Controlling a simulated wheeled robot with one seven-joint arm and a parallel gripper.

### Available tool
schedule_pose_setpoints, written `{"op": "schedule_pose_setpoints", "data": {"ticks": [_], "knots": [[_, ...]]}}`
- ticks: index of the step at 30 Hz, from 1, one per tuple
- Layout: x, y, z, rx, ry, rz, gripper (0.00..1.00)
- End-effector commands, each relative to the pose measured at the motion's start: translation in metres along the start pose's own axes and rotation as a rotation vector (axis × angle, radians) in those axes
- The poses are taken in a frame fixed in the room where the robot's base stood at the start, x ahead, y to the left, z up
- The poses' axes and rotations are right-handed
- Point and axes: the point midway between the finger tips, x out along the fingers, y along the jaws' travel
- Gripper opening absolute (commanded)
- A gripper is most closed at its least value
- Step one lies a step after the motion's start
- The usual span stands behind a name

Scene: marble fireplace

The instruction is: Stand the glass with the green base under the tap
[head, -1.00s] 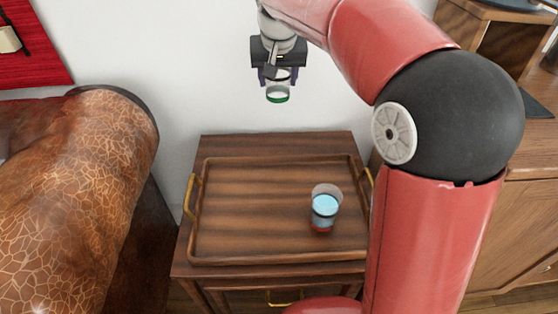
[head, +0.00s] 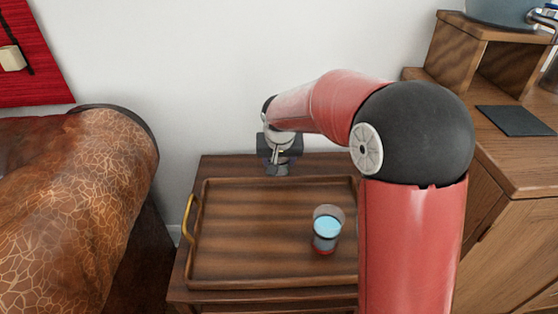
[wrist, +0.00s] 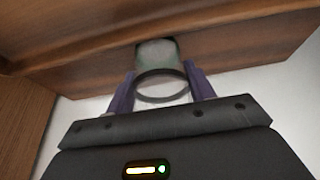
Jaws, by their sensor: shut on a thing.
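My gripper (head: 279,168) is low over the back edge of the wooden side table. In the wrist view, the purple fingers of my gripper (wrist: 160,82) are shut on a clear glass (wrist: 157,52) with a greenish tint at its far end. The glass is hidden behind the gripper in the head view. A metal tap (head: 541,14) shows at the top right corner, on a blue-grey vessel (head: 498,10) cut by the frame edge. A second glass (head: 326,230), with a red base and bluish liquid, stands upright on the tray.
A wooden tray (head: 240,283) with a brass handle (head: 188,218) lies on the side table (head: 212,166); its left part is bare. A dark mat (head: 515,121) lies on the wooden cabinet (head: 530,170) at right. A brown sofa (head: 90,200) stands at left.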

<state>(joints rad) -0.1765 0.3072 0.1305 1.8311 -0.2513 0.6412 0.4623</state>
Motion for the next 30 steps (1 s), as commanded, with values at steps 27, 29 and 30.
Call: {"op": "schedule_pose_setpoints", "data": {"ticks": [27, 29, 30], "knots": [[0.002, 0.0, 0.001, 0.001, 0.001, 0.0, 0.75], [-0.002, 0.0, 0.0, 0.001, 0.002, -0.001, 0.75], [-0.008, 0.0, 0.0, 0.001, 0.004, -0.001, 0.75]]}}
